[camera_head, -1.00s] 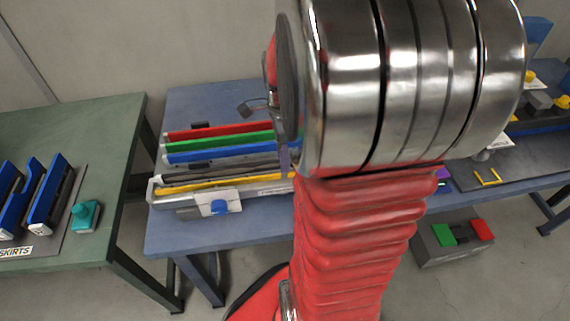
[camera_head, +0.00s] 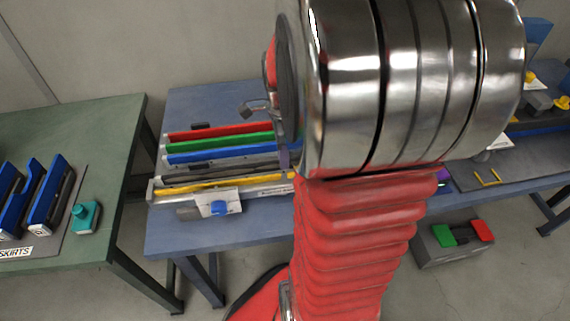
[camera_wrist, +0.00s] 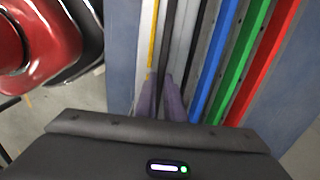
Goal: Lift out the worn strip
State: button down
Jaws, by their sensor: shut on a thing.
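A row of long strips lies in metal rails on the blue table. Red (camera_head: 215,131), green (camera_head: 220,143) and blue (camera_head: 220,154) strips are at the back, and a yellow strip (camera_head: 195,187) is near the front. In the wrist view a dark strip (camera_wrist: 168,35) runs between the yellow strip and the grey rails. My gripper (camera_wrist: 160,84) is shut on this dark strip, one purple finger on each side. In the head view my arm hides most of the gripper and the strips' right ends. I cannot make out wear on any strip.
A white plate with a blue knob (camera_head: 219,208) is at the front of the rails. A green table (camera_head: 75,150) with blue parts and a teal block (camera_head: 86,217) stands left, across a gap. A grey box (camera_head: 450,250) with green and red tops is on the floor.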

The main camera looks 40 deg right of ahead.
notch_tip(320, 180, up, 10)
dwell(0.7)
dwell(0.4)
